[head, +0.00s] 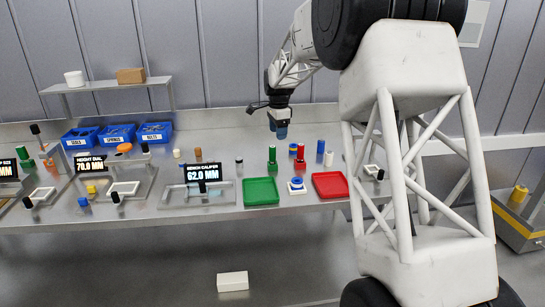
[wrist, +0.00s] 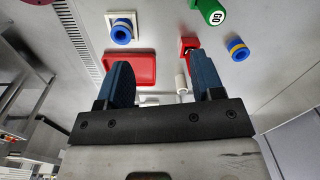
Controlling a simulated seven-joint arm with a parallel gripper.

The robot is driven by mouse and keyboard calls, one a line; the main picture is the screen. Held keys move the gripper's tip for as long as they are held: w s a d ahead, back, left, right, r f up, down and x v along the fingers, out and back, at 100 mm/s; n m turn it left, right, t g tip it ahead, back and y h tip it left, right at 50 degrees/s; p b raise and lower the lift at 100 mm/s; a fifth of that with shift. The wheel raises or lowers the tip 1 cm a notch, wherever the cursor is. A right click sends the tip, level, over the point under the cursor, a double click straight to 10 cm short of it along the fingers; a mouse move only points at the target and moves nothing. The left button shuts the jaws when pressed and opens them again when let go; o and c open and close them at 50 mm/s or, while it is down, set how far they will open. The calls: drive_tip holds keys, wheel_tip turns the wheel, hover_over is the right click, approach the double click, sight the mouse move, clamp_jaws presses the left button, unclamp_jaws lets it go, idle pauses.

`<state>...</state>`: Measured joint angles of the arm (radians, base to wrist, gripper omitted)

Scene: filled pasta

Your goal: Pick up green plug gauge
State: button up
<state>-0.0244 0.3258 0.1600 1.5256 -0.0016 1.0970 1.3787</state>
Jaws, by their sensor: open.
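The green plug gauge (head: 272,158) stands upright on the bench behind the green tray in the head view. In the wrist view, a green cylinder marked "GO" (wrist: 212,12) lies at the top edge, partly cut off. My gripper (head: 281,130) hangs above the bench, near and slightly right of the green gauge in the head picture, and apart from it. In the wrist view my gripper (wrist: 164,72) is open, its two blue fingers spread with nothing held. The right finger partly overlaps a red gauge (wrist: 188,43).
A red gauge (head: 300,156), a blue cylinder (head: 320,147) and a blue-yellow ring (wrist: 238,49) stand close by. A green tray (head: 260,191), a red tray (head: 330,185) and a white block with a blue ring (head: 297,185) lie in front. Blue bins (head: 118,133) stand left.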

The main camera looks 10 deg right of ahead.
sight(272, 153)
drive_tip(key=w+f, duration=0.2)
drive_tip(key=w, duration=0.1)
drive_tip(key=w+f+m, duration=0.1)
drive_tip(key=w+f, duration=0.1)
drive_tip(key=w+f+m, duration=0.1)
drive_tip(key=w+f, duration=0.1)
drive_tip(key=w, duration=0.1)
drive_tip(key=shift+w+a+f, duration=0.15)
drive_tip(key=shift+w+a, duration=0.15)
drive_tip(key=shift+a, duration=0.1)
drive_tip(key=shift+f, duration=0.15)
drive_tip(key=shift+f, duration=1.2)
drive_tip(key=shift+f, duration=0.1)
drive_tip(key=shift+f, duration=2.5)
drive_tip(key=shift+c, duration=0.4)
